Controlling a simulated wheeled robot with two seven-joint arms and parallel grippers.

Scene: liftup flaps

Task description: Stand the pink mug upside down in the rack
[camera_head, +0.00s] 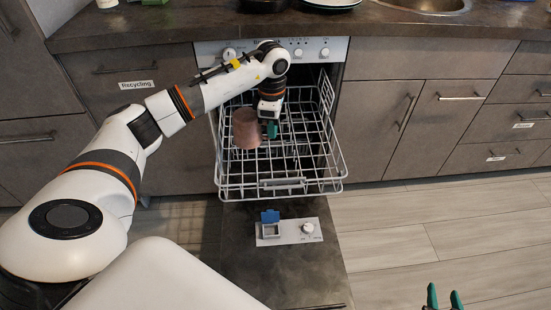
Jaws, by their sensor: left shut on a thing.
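The pink mug (246,130) is inside the white wire rack (233,186), in its left middle part. My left gripper (269,129) reaches down into the rack and is shut on the mug at its right side. The mug looks roughly upright along its axis. I cannot tell for sure which end is its mouth, or whether it touches the rack's wires. My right gripper (443,298) shows only its two green fingertips at the bottom edge, apart with nothing between them.
The rack is pulled out over the lowered dishwasher door (285,272), which has a detergent compartment (270,231). The rack's right part looks empty. The counter (420,28) with a sink (428,5) overhangs behind. Cabinets stand on both sides. Floor at right is clear.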

